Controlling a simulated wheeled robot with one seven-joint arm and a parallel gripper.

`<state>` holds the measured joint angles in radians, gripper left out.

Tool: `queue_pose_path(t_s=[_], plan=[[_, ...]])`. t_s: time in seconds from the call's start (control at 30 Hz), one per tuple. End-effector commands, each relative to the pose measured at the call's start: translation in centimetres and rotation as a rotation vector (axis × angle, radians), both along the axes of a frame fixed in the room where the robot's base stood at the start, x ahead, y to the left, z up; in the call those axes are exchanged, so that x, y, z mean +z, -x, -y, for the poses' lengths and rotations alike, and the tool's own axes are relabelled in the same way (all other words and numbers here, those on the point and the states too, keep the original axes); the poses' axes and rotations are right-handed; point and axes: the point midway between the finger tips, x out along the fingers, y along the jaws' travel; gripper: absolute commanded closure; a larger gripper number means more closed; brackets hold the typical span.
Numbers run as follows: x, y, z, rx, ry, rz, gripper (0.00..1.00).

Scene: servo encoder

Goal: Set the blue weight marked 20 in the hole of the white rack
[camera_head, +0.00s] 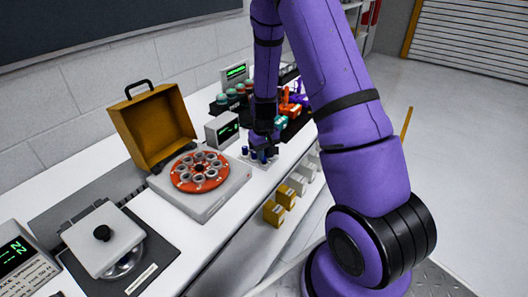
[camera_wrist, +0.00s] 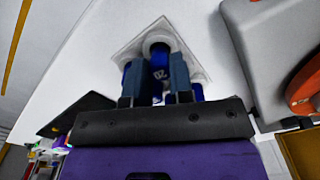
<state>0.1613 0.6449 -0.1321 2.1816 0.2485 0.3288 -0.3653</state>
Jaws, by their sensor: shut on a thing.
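The white rack (camera_wrist: 128,47) lies flat on the counter, and its edge also shows in the head view (camera_head: 262,166). My gripper (camera_wrist: 164,70) is over the rack with its two fingers closed around a blue weight (camera_wrist: 160,73). More blue shows beside and behind the fingers. In the head view my gripper (camera_head: 264,145) is low at the rack, with a blue piece (camera_head: 245,150) at its left. The fingers hide the hole and the weight's lower end, so I cannot tell whether it is seated.
A centrifuge with an orange rotor (camera_head: 200,172) stands left of the rack, with a tan open lid (camera_head: 152,125). A grey display box (camera_head: 222,130) is just behind the rack. A dark tray with colored items (camera_head: 290,112) lies beyond. Bare counter lies in front of the rack.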

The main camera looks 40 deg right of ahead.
Motion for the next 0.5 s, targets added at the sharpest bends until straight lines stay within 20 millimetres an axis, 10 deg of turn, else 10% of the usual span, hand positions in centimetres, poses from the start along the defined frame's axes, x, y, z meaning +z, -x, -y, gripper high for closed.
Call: queue_pose_path(t_s=[0.5], plan=[[-0.47, 0.01, 0.01, 0.000, 0.000, 0.000, 1.00]])
